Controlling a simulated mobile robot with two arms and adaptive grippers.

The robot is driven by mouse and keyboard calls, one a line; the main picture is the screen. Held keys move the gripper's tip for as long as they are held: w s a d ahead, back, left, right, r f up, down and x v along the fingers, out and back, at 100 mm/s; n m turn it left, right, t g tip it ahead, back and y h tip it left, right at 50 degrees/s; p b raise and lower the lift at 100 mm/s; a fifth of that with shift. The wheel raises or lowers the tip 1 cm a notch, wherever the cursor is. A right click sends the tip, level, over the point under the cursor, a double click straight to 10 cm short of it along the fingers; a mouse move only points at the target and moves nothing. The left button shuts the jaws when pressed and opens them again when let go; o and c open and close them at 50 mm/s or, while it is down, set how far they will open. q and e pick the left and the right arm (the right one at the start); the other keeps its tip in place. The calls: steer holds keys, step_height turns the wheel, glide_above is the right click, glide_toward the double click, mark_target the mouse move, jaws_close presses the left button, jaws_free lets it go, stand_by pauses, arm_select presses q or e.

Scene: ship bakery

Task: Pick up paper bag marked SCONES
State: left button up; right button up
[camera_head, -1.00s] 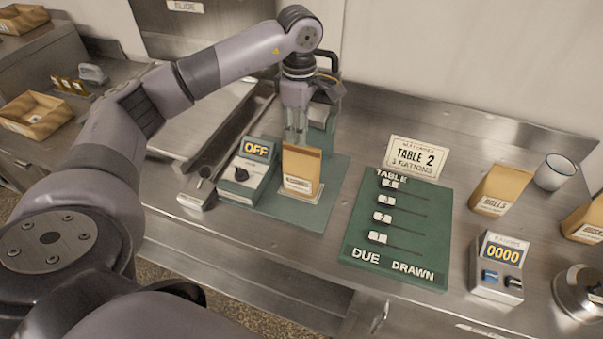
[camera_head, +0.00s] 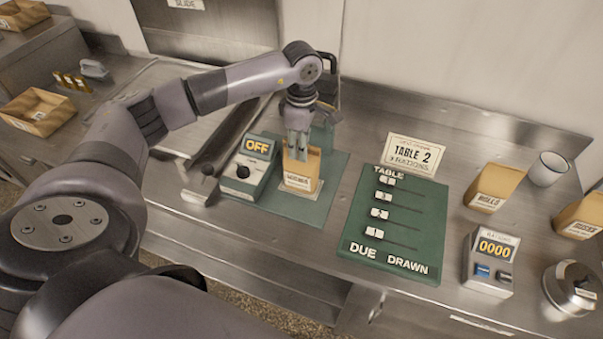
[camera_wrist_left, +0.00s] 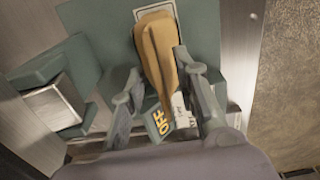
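A brown paper bag (camera_head: 301,171) with a pale label stands on the green mat (camera_head: 325,190) beside the OFF switch box. Its label is blurred and looks like SCONES, but I cannot read it surely. My left gripper (camera_head: 297,150) is over the top of this bag, pointing down. In the left wrist view, the bag (camera_wrist_left: 157,50) lies between the two spread fingers of the left gripper (camera_wrist_left: 163,85). A gap shows on the left finger's side; the right finger is close to or touching the bag. My right gripper is not in view.
The OFF switch box (camera_head: 247,170) stands just left of the bag. A green TABLE board (camera_head: 400,235) lies to the right. Further right are a ROLLS bag (camera_head: 494,188), another bag (camera_head: 580,216), a mug (camera_head: 550,169), a 0000 counter (camera_head: 490,265) and a metal pot (camera_head: 570,288).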

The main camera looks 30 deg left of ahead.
arm_select(q)
steer(key=shift+f+b, duration=0.25)
steer(key=shift+b, duration=0.05)
steer(key=shift+c, duration=0.3)
jaws_close()
stand_by(0.8)
